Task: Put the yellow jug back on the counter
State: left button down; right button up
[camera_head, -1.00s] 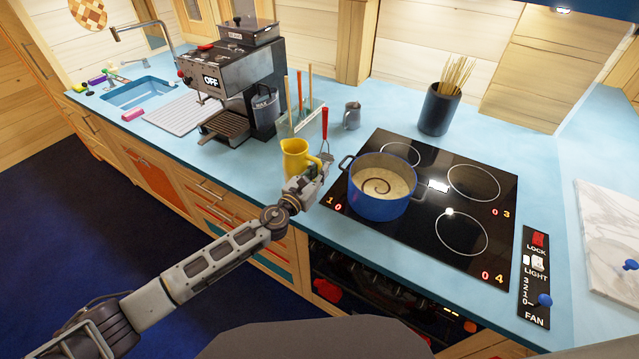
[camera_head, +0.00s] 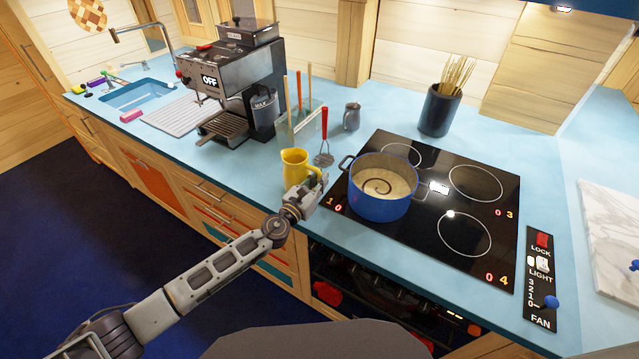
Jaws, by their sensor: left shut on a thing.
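The yellow jug (camera_head: 294,165) is upright at the front edge of the light-blue counter (camera_head: 245,160), left of the blue pot. My left gripper (camera_head: 312,183) is shut on the jug at its right side, where the handle is. The gripper hides the lower part of the jug, so I cannot tell whether its base touches the counter. My right gripper is not in view.
A blue pot (camera_head: 381,204) of creamy liquid stands on the black hob (camera_head: 450,236), close to the gripper's right. A red-handled masher (camera_head: 324,140) and a coffee machine (camera_head: 235,85) are behind the jug. Counter left of the jug is clear.

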pick_arm(q)
jog(key=shift+f, duration=0.1)
dwell(0.4)
jog(key=c, duration=1.9)
grip_release()
jog(key=shift+f, duration=0.1)
jog(key=o, duration=0.4)
jog(key=shift+r, duration=0.2)
jog(key=shift+b+v, duration=0.5)
jog(key=shift+v, duration=5.5)
